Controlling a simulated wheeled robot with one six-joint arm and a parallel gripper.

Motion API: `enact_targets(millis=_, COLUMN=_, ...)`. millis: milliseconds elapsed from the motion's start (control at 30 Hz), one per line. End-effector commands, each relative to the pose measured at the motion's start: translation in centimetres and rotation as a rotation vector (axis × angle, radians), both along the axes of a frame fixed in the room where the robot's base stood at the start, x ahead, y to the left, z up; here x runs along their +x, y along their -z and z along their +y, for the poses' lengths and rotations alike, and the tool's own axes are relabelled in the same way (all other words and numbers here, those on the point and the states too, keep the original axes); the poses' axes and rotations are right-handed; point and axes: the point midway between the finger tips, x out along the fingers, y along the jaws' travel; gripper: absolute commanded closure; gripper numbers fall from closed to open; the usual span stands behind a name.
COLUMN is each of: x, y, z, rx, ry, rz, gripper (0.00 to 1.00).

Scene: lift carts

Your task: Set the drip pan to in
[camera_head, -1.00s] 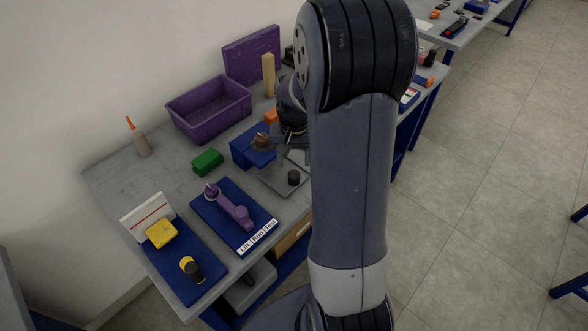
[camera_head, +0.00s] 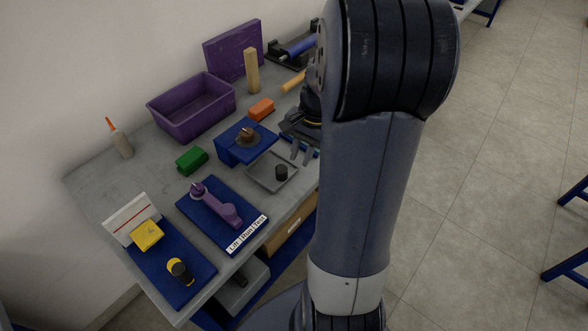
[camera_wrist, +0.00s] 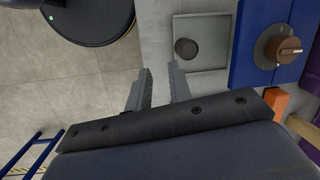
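The drip pan is a shallow grey square tray (camera_head: 262,174) with a black round knob (camera_head: 281,172) at its front right. It lies on the bench in front of a blue box (camera_head: 238,153) with a brown dial on top. In the wrist view the pan (camera_wrist: 213,56) sits close beside the blue box (camera_wrist: 247,55), and its knob (camera_wrist: 186,48) is at the side away from the box. My gripper (camera_head: 301,155) is just right of the pan in the head view. In the wrist view its fingers (camera_wrist: 161,82) are apart and empty, near the knob but not around it.
A purple lever on a blue plate (camera_head: 232,232) lies left of the pan. A green block (camera_head: 192,159), an orange block (camera_head: 261,109), a wooden post (camera_head: 252,72) and a purple bin (camera_head: 190,128) stand behind. The bench front edge is near the pan.

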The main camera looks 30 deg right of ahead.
Motion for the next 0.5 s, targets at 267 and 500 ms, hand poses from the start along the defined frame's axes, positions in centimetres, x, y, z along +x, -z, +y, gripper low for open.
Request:
enact_targets(millis=267, x=-5.3, y=1.7, z=-3.2, rx=0.341, ry=0.794, rz=0.019, gripper=1.0)
enact_targets(millis=500, x=-7.7, y=1.5, z=-5.1, rx=0.606, ry=1.277, rz=0.015, gripper=1.0)
